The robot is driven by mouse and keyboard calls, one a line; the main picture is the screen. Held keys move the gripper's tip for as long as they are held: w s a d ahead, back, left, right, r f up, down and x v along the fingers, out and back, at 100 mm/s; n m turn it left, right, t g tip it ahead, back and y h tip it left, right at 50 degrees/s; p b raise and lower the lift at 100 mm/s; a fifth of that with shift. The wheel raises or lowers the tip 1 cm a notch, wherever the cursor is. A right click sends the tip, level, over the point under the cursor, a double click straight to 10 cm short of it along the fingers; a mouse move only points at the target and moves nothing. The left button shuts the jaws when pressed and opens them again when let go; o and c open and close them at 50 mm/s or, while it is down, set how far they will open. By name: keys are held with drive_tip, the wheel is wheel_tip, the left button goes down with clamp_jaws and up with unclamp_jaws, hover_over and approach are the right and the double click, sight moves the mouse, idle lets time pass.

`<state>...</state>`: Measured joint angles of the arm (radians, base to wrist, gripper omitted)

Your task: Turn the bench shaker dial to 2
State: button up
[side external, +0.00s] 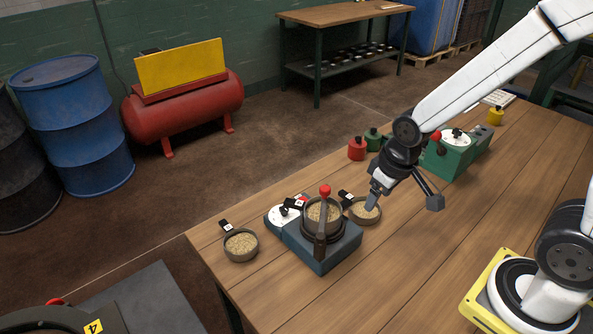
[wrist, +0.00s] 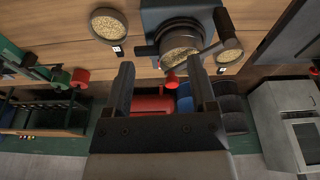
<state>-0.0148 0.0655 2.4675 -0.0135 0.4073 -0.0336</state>
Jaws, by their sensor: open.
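The blue-grey bench shaker (side external: 322,250) stands near the table's left corner, with a grain-filled pan on top and a red-knobbed lever upright in front. Its white dial face (side external: 280,216) with a black knob is on its left side, partly hidden by the pan and a small tag; I cannot read the setting. The shaker also shows at the top of the wrist view (wrist: 168,18), where I cannot make out the dial. My gripper (side external: 404,203) is open and empty, above the table to the right of the shaker. Its two fingers show in the wrist view (wrist: 160,72).
Grain pans sit left (side external: 241,245) and right (side external: 364,212) of the shaker. A green device (side external: 450,157) with a white dial and red knob stands further back. Red (side external: 357,149) and green (side external: 373,140) weights stand near the far edge. The table's front middle is clear.

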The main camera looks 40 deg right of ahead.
sight(282, 208)
drive_tip(key=w+a+n+g, duration=0.1)
drive_tip(key=w, duration=0.4)
drive_tip(key=w+a+f+n+g, duration=0.1)
drive_tip(key=w+n, duration=0.1)
drive_tip(key=w, duration=0.3)
drive_tip(key=w+a+f+n+h, duration=0.1)
drive_tip(key=w+a+n, duration=0.1)
drive_tip(key=w, duration=0.3)
drive_tip(key=shift+w+g, duration=0.3)
drive_tip(key=shift+g, duration=0.1)
drive_tip(key=w+a+f+n+g+h, duration=0.2)
drive_tip(key=w+a+f+n, duration=0.3)
drive_tip(key=w, duration=0.4)
drive_tip(key=shift+w+a+f+h, duration=0.15)
drive_tip(key=shift+a+f+h, duration=0.2)
drive_tip(key=shift+f, duration=0.35)
drive_tip(key=shift+d, duration=0.1)
drive_tip(key=shift+x, duration=3.9)
clamp_jaws()
